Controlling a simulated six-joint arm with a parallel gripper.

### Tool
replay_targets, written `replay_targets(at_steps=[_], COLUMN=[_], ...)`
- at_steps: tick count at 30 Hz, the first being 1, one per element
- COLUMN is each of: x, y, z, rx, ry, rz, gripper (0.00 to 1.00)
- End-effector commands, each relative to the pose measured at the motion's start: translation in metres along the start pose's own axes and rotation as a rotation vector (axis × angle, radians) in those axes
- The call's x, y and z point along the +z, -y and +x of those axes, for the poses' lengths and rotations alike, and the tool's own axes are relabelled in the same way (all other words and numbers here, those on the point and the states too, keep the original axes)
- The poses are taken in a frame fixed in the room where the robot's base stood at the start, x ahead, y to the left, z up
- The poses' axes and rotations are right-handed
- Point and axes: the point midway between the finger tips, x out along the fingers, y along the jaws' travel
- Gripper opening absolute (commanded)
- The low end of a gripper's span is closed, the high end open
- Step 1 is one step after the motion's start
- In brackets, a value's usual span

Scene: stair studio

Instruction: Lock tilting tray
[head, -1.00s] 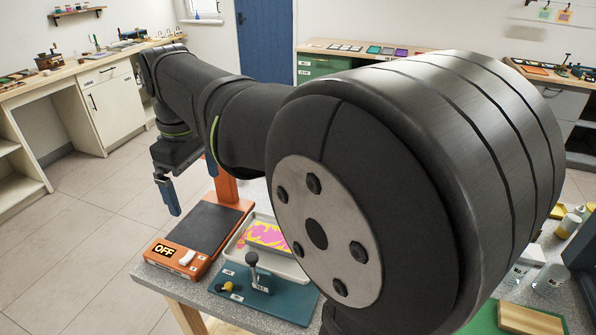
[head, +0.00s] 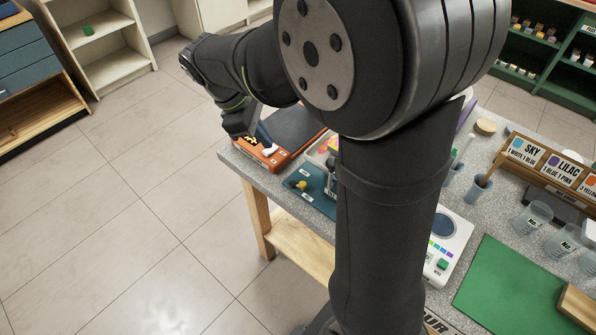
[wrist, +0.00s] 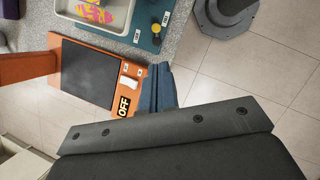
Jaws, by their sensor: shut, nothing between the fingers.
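A white tray (head: 316,151) with a pink and yellow sheet sits on the table, mostly hidden behind my arm in the head view. Its rim (wrist: 111,33) shows at the top of the wrist view. In front of it lies a teal base (head: 318,198) with a small yellow knob (head: 302,184) and a grey upright lever (head: 331,187), partly hidden by my arm. The yellow knob also shows in the wrist view (wrist: 156,29). My gripper (head: 266,141), with blue fingers, is shut and empty. In the wrist view its fingertips (wrist: 158,66) appear just beside the orange device, short of the teal base.
Cups (head: 535,217), a green mat (head: 508,290) and paint signs occupy the table's right side. Open floor lies left.

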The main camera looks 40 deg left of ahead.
Motion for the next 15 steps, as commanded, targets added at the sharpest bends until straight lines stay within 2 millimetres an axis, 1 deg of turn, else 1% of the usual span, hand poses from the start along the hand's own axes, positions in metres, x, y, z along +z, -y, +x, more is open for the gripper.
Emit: replay_targets(at_steps=[1,3,6,10,15], x=[-0.015,-0.030,-0.047,-0.061,-0.069], y=[0.009,0.019,0.030,0.041,0.046], z=[0.012,0.025,0.039,0.051,0.058], rx=[0.025,0.063,0.111,0.156,0.182], ry=[0.047,0.099,0.162,0.217,0.246], rz=[-0.080,-0.174,-0.290,-0.397,-0.455], gripper=[0.00,0.00,0.00,0.00,0.00])
